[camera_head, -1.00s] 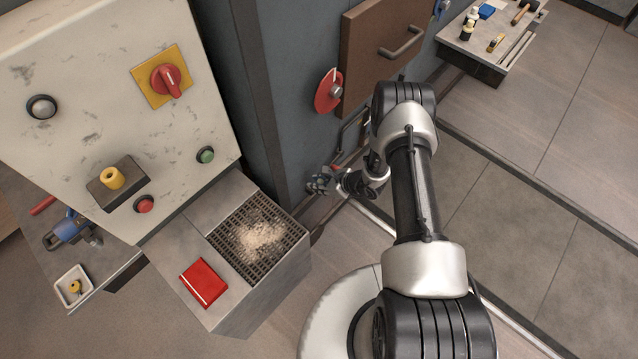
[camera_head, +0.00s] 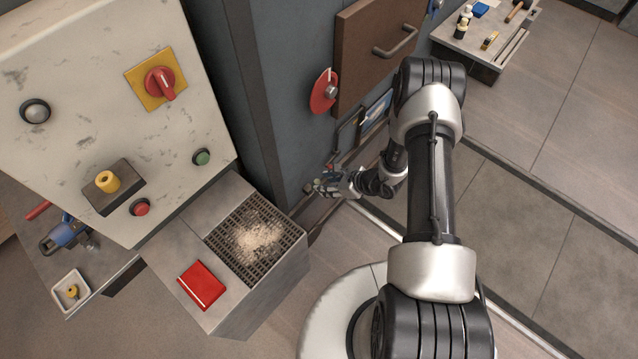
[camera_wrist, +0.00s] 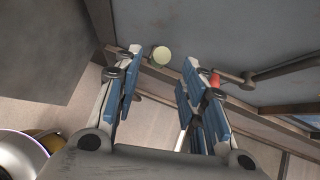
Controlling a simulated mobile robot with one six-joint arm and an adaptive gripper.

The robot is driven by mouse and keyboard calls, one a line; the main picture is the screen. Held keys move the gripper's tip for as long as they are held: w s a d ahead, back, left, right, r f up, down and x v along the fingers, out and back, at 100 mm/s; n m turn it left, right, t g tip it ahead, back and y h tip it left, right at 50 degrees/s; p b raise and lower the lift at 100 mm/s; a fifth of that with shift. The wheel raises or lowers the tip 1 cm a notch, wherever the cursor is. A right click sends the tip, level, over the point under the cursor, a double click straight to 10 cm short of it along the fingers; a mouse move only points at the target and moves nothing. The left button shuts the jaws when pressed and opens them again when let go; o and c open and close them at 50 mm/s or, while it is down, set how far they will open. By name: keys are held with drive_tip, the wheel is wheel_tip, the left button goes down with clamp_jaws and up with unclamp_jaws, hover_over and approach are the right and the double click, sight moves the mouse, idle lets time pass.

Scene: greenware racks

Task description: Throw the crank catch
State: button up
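My gripper (camera_head: 320,187) is low beside the blue-grey wall, right of the grated box. In the wrist view my gripper (camera_wrist: 162,68) is open, its blue-padded fingers spread with nothing between the pads. A pale round knob end (camera_wrist: 160,54) shows between the fingertips, just beyond them; contact is not visible. A dark grey bent rod (camera_wrist: 275,72), crank-like, is on the wall right of the fingers. A small red part (camera_wrist: 214,79) lies at its near end, partly behind the right finger. In the head view the rod (camera_head: 347,124) is partly hidden by my arm and gripper.
A red disc (camera_head: 319,100) with a grey hub and a brown drawer front (camera_head: 365,65) are on the wall above. A control panel (camera_head: 85,75) and a grated box (camera_head: 226,291) stand at left. A tool bench (camera_head: 470,49) is at upper right. Floor at right is clear.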

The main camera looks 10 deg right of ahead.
drive_tip(key=v, duration=0.5)
drive_tip(key=shift+c, duration=0.2)
drive_tip(key=shift+s+d, duration=0.1)
drive_tip(key=shift+d, duration=0.1)
drive_tip(key=shift+c, duration=0.7)
drive_tip(key=shift+t+y, duration=0.5)
drive_tip(key=shift+y, duration=0.1)
drive_tip(key=d+p, duration=0.1)
drive_tip(key=s+d+f+p, duration=0.2)
drive_tip(key=d+p, duration=0.1)
drive_tip(key=shift+s+d+f, duration=0.15)
drive_tip(key=c, duration=0.4)
drive_tip(key=shift+t+y, duration=0.5)
drive_tip(key=s, duration=0.1)
drive_tip(key=s+d+f+p, duration=0.2)
drive_tip(key=shift+s+d, duration=0.1)
drive_tip(key=shift+s, duration=0.15)
clamp_jaws()
drive_tip(key=a+r+b+x, duration=0.1)
drive_tip(key=r+x, duration=0.1)
drive_tip(key=x, duration=1)
drive_tip(key=shift+w+a+f, duration=0.2)
drive_tip(key=shift+w+a, duration=0.1)
drive_tip(key=shift+w, duration=0.25)
